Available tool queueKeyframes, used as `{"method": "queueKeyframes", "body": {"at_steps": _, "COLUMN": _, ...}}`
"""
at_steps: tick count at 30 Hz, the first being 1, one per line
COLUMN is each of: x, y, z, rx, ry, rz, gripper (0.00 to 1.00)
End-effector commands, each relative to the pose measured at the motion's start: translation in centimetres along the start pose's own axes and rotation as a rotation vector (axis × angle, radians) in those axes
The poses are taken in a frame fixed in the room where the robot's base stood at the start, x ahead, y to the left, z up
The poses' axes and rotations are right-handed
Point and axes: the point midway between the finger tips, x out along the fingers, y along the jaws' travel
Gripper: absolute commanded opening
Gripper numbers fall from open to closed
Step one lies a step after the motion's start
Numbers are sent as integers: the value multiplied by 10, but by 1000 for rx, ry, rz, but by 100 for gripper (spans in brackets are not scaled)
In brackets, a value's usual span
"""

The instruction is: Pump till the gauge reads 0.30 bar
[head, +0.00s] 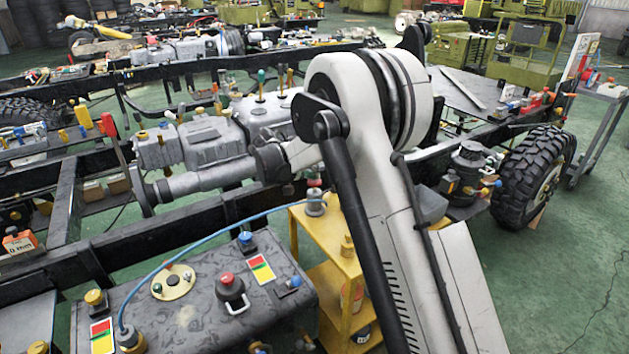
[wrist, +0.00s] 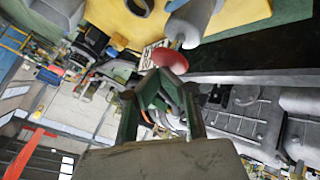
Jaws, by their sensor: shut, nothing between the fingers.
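A small grey pump with a red top (head: 315,201) stands upright on the yellow trolley (head: 350,262). In the wrist view its red round knob (wrist: 171,61) shows beside a grey cylinder (wrist: 193,22). My gripper (wrist: 163,74) is shut and empty, with its green fingertips at the edge of the red knob; I cannot tell whether they touch. In the head view my gripper is not clearly seen behind my arm. A round cream dial (head: 173,282), possibly the gauge, lies on the dark tank (head: 200,318); its reading is too small to make out.
A blue hose (head: 215,228) arcs from near the pump to a brass fitting (head: 131,340) on the tank. A black fitting with a red cap (head: 231,292) stands on the tank. Black chassis rails (head: 190,215) and a grey gearbox (head: 205,140) lie behind.

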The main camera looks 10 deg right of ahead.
Motion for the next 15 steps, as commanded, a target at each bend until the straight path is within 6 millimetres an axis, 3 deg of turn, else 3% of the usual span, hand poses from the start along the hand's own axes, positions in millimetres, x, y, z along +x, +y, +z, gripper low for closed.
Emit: {"method": "queueKeyframes", "body": {"at_steps": 15, "x": 4, "y": -3, "z": 3, "rx": 0, "ry": -1, "rz": 0, "gripper": 0}}
